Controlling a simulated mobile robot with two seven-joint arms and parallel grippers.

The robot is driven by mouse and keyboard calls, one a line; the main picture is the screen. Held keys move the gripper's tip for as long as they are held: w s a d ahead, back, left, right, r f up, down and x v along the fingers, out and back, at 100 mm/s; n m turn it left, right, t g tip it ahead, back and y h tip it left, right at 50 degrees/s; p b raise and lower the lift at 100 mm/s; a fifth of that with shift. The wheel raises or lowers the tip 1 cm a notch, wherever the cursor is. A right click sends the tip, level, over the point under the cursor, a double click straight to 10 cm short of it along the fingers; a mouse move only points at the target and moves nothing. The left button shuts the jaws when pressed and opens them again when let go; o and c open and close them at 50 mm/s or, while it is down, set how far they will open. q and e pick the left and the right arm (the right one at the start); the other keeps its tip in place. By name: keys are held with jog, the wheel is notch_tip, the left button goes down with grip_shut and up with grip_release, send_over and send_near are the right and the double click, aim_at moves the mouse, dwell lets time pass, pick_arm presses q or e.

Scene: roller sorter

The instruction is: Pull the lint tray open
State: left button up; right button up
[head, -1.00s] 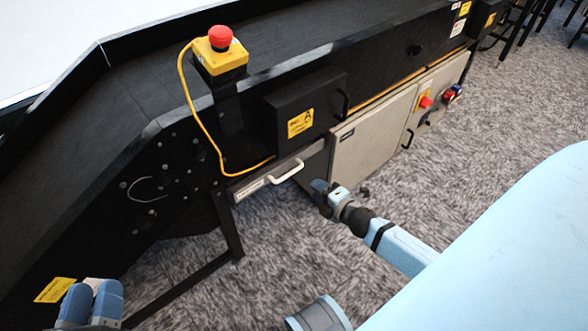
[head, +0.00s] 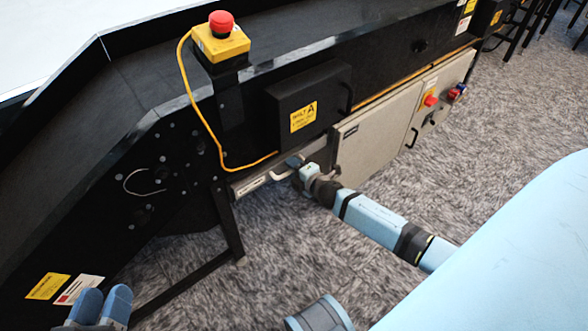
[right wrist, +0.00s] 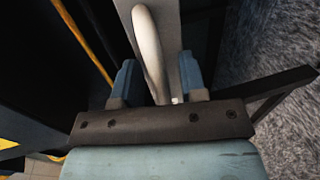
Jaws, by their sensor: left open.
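The lint tray (head: 250,187) is a narrow grey front with a small label, low on the black machine's side in the head view. Its pale bar handle (head: 281,178) sits at its right end, partly hidden by my right gripper (head: 295,164). In the right wrist view, the handle (right wrist: 149,50) runs between the two blue fingers, which stand apart on either side of it. Gaps show beside it, so the right gripper is open around the handle. My left gripper (head: 103,302) is open and empty at the lower left, away from the tray.
A black box with a yellow label (head: 304,115) sits above the tray. A red emergency button (head: 221,22) on a yellow box has a yellow cable. A grey cabinet door (head: 375,130) stands to the right, a black leg (head: 228,225) below. Carpet (head: 440,190) is free in front.

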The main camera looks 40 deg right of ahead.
grip_shut()
pick_arm(q)
notch_tip(320, 180, up, 3)
jog(key=shift+a+t+p, duration=0.1)
jog(key=shift+t+p, duration=0.6)
jog(key=shift+p, duration=0.3)
pick_arm(e)
jog(key=f+v, duration=0.2)
jog(key=v, duration=1)
jog(key=s+f+v, duration=0.1)
jog(key=f+v, duration=0.2)
jog(key=v, duration=0.9)
jog(key=shift+s+d, duration=0.2)
pick_arm(q)
jog(key=shift+f, duration=0.1)
pick_arm(e)
grip_release()
jog(key=shift+s+r, duration=0.1)
pick_arm(q)
jog(key=shift+n+t, duration=0.4)
jog(key=shift+t, duration=0.5)
jog(key=r+p, duration=0.2)
jog(key=r, duration=0.1)
jog(key=r+p, duration=0.1)
jog(key=r, duration=0.1)
jog(key=shift+s+a, duration=0.1)
jog(key=shift+a, duration=0.15)
pick_arm(e)
jog(key=v, duration=1.3)
jog(key=shift+s, duration=0.3)
